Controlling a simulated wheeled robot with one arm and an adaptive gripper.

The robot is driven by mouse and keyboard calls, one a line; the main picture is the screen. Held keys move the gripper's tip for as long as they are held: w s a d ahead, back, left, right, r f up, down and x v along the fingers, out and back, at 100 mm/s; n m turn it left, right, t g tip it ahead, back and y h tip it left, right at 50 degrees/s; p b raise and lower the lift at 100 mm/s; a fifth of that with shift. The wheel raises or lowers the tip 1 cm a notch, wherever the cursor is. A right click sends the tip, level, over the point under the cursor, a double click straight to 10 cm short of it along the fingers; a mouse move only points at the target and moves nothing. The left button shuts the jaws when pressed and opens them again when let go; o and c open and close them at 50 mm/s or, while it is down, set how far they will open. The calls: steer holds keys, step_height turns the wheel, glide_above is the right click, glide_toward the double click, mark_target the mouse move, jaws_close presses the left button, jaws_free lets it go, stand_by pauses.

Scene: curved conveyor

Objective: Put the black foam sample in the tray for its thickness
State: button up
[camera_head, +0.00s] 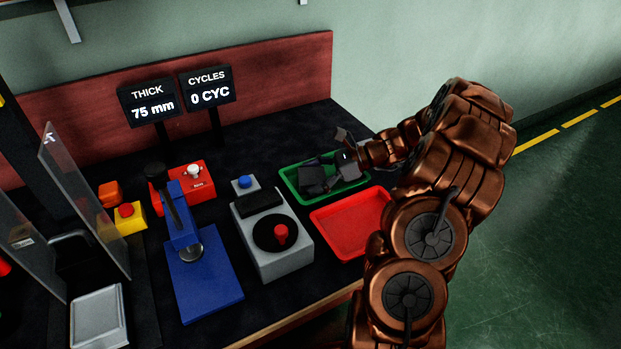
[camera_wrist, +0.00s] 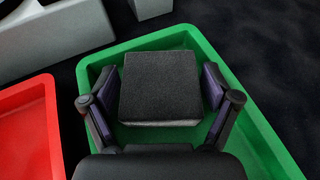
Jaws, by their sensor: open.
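The black foam sample (camera_wrist: 160,82) is a dark block with a paler grey lower edge, inside the green tray (camera_wrist: 262,128). In the head view the foam (camera_head: 311,179) shows at the left part of the green tray (camera_head: 291,183). My gripper (camera_wrist: 160,92) is open, with one finger on each side of the foam and a small gap at each side. In the head view my gripper (camera_head: 331,172) reaches into the green tray from the right. The red tray (camera_head: 352,222) is empty where it shows. The thickness display (camera_head: 151,105) reads 75 mm.
A blue press gauge (camera_head: 205,273) and a grey unit with a red knob (camera_head: 275,243) stand left of the trays. A cycles display (camera_head: 208,86) reads 0 CYC. Clear panels (camera_head: 84,200) stand at the far left. The dark table behind the trays is mostly clear.

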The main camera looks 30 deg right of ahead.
steer(key=v, duration=1.1)
steer(key=shift+s+d, duration=0.2)
steer(key=shift+d, duration=0.1)
steer(key=shift+r, duration=0.1)
